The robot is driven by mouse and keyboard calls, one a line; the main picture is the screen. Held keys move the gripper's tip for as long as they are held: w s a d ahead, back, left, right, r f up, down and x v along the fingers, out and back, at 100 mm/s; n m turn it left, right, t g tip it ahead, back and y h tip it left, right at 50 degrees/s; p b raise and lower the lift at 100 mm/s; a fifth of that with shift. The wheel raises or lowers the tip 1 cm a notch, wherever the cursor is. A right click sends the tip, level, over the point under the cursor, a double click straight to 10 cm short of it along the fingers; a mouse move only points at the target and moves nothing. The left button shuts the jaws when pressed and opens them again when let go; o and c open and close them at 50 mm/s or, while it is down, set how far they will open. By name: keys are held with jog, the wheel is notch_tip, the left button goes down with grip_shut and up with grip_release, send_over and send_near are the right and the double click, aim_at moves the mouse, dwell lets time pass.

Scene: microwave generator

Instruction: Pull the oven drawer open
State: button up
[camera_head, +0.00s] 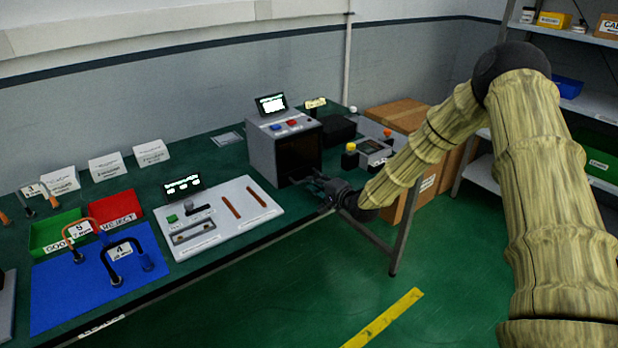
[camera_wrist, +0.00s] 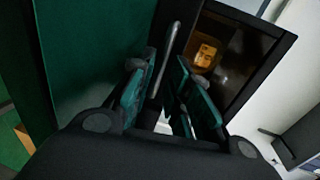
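The oven (camera_head: 276,153) is a grey box with a dark front opening, standing on the green bench. My gripper (camera_head: 322,185) is low in front of the oven's front face, near the bench edge. In the wrist view, a thin metal handle bar (camera_wrist: 168,50) runs lengthwise into the space between the two teal fingers of my gripper (camera_wrist: 165,70). The fingers are apart, with visible gaps beside the bar. I cannot tell whether either touches it. The dark oven front (camera_wrist: 232,55) is to the right of the bar, with an orange-yellow patch showing in it. The drawer's edges are hard to make out.
A white fixture plate (camera_head: 240,215) lies left of the oven. A control box with a yellow button (camera_head: 372,150) stands to its right. Cardboard boxes (camera_head: 395,115) are behind. A blue mat (camera_head: 85,285) with bent tubes is at the left. The floor before the bench is clear.

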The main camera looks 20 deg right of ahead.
jog(key=shift+x, duration=0.95)
jog(key=shift+w+a+p, duration=0.15)
jog(key=shift+w+p, duration=0.15)
jog(key=shift+w, duration=0.35)
jog(key=shift+x, duration=0.8)
jog(key=shift+s+f, duration=0.1)
grip_shut()
